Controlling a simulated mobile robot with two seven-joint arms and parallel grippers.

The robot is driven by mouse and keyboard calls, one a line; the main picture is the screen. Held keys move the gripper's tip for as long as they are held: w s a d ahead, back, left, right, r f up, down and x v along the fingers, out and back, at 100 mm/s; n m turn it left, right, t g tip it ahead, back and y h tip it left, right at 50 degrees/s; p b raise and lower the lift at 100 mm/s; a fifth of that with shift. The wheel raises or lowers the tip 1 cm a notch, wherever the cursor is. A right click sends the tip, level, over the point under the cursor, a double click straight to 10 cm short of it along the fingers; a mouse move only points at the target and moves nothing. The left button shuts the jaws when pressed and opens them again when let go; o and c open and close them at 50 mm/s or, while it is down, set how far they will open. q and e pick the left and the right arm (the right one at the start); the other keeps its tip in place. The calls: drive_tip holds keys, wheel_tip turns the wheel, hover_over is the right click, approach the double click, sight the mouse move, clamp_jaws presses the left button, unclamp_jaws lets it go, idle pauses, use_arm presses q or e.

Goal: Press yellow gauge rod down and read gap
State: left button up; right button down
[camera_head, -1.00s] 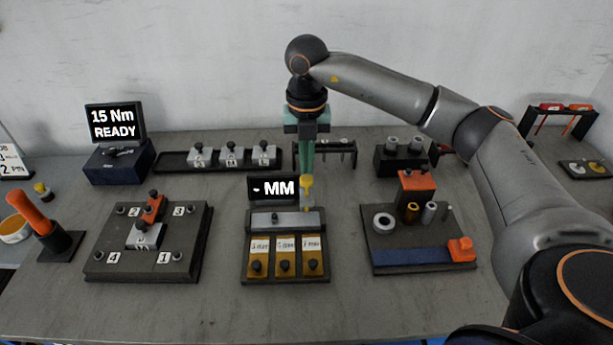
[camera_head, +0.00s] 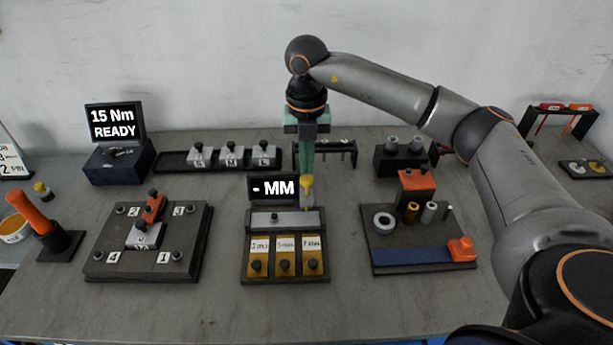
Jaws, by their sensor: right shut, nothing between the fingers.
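The yellow gauge rod (camera_head: 307,190) stands upright at the right end of the gauge station, beside its display (camera_head: 273,189). The display reads "- MM", with no number. My right gripper (camera_head: 306,172), with green fingers, points straight down directly above the rod. Its fingers are shut with nothing between them, and the tips are at or just over the rod's top; I cannot tell whether they touch. The gauge station (camera_head: 244,268) has a grey bar (camera_head: 284,220) and several gold labelled blocks in front. My left gripper is not in view.
Left of the station is a dark plate (camera_head: 100,262) with numbered corners. Right is a fixture board (camera_head: 376,240) with an orange block and rings. Behind are a tray of lettered blocks (camera_head: 231,155) and a "15 Nm READY" screen (camera_head: 115,122). The front of the table is clear.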

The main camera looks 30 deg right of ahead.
sight(307, 179)
drive_tip(key=shift+s+f+b, duration=0.15)
drive_tip(key=shift+f+b, duration=1.15)
drive_tip(key=shift+f, duration=0.85)
drive_tip(key=shift+r, duration=0.1)
idle(0.3)
drive_tip(key=shift+r+p, duration=3.15)
drive_tip(key=shift+r, duration=0.95)
drive_tip(key=shift+f, duration=0.1)
